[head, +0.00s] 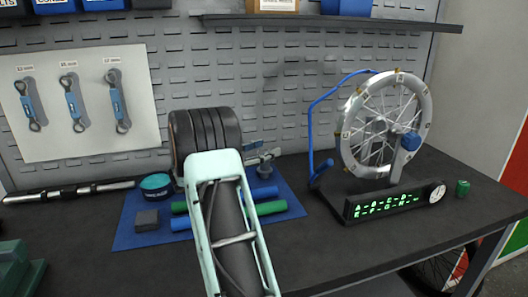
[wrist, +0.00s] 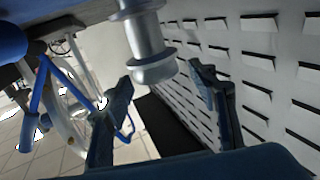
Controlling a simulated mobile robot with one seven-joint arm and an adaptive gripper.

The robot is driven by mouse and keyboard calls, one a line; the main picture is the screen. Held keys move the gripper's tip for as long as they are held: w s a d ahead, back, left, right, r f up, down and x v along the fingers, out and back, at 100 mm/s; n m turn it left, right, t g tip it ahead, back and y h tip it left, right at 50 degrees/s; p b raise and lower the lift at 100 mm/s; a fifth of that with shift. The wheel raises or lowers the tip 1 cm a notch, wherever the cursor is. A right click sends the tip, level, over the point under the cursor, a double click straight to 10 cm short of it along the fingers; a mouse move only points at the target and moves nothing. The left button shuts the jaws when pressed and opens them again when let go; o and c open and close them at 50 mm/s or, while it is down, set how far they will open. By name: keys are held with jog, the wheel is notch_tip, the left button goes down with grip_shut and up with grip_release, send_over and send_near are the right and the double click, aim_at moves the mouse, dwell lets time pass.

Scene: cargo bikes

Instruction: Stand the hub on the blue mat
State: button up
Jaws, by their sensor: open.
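The hub (wrist: 147,42) is a silver spool shape with flanges. In the wrist view, which is upside down, it stands out from the dark blue surface at the top, and its near end lies just ahead of the finger gap. Its base is cut off by the frame edge. In the head view a small silver part of it (head: 265,169) shows over the blue mat (head: 140,238), upright as far as I can tell. My gripper (wrist: 163,79) is open, with one finger on each side of the hub's end and gaps between. In the head view my arm partly hides my gripper (head: 262,156).
On the mat lie blue and green grips (head: 268,208), a dark block (head: 147,220) and a teal roll (head: 156,184). Black tyres (head: 205,135) stand behind. A wheel in a truing stand (head: 385,130) is at right. The front right bench is clear.

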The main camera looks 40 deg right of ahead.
jog(key=a, duration=0.7)
jog(key=shift+w+a+r+p, duration=0.2)
jog(key=shift+w+a+p, duration=0.05)
jog(key=shift+w+p, duration=0.15)
